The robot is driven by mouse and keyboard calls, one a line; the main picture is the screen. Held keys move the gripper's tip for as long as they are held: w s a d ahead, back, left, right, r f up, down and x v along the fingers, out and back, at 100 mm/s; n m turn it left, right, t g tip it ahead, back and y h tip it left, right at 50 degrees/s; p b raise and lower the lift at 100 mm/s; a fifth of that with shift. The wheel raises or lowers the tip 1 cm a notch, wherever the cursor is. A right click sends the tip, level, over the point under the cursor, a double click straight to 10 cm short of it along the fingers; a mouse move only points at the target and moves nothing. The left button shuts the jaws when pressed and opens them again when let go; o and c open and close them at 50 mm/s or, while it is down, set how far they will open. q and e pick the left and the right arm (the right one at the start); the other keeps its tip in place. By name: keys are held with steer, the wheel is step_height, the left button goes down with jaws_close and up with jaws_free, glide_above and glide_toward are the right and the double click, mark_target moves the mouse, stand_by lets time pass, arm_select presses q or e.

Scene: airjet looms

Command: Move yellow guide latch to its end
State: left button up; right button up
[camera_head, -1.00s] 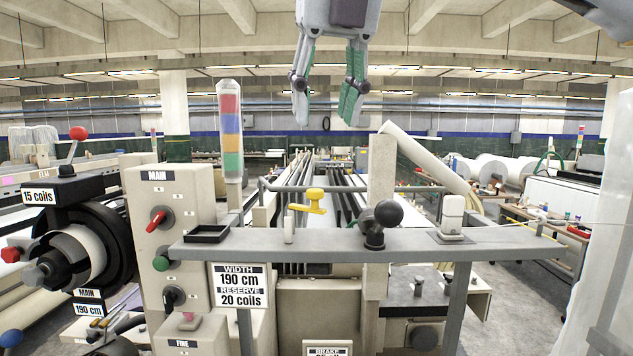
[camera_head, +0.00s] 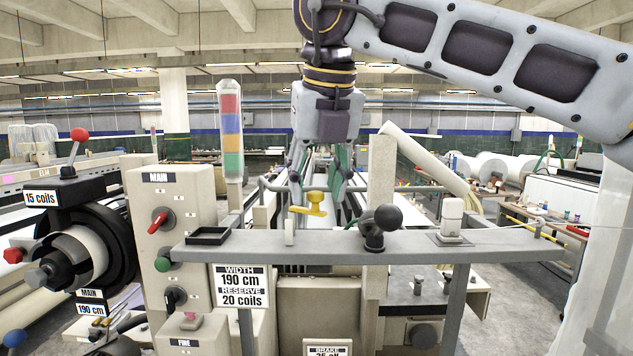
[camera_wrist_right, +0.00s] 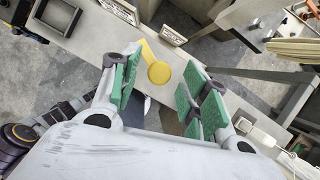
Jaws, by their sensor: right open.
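In the right wrist view the latch (camera_wrist_right: 158,72) shows as a yellow disc with an arm reaching up and left, between and beyond the green finger pads. My right gripper (camera_head: 321,190) is open and empty, pointing down above and behind the latch in the head view. Its fingers (camera_wrist_right: 165,68) lie either side of the latch in the wrist view; contact cannot be told. My left gripper is out of view.
A black ball knob (camera_head: 387,217) stands on the crossbar just right of the latch. A small black tray (camera_head: 208,235) and a thin white post (camera_head: 289,231) are to its left. A white block (camera_head: 452,215) stands farther right.

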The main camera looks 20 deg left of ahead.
steer(key=shift+w+f, duration=0.1)
steer(key=shift+f, duration=0.2)
jaws_close()
steer(key=shift+w, duration=0.1)
stand_by(0.4)
steer(key=shift+w+n+g+y, duration=0.15)
steer(key=shift+w+n+y, duration=0.15)
steer(key=shift+n, duration=0.35)
steer(key=shift+w+n+g+y, duration=0.15)
steer(key=shift+w+n+y, duration=0.1)
steer(key=shift+n, duration=0.4)
steer(key=shift+w+n+g+y, duration=0.15)
steer(key=shift+w+n+g, duration=0.15)
steer(key=shift+n, duration=0.5)
steer(key=shift+w+n+g+y, duration=0.1)
steer(key=shift+w+n+g, duration=0.2)
steer(key=shift+n, duration=0.5)
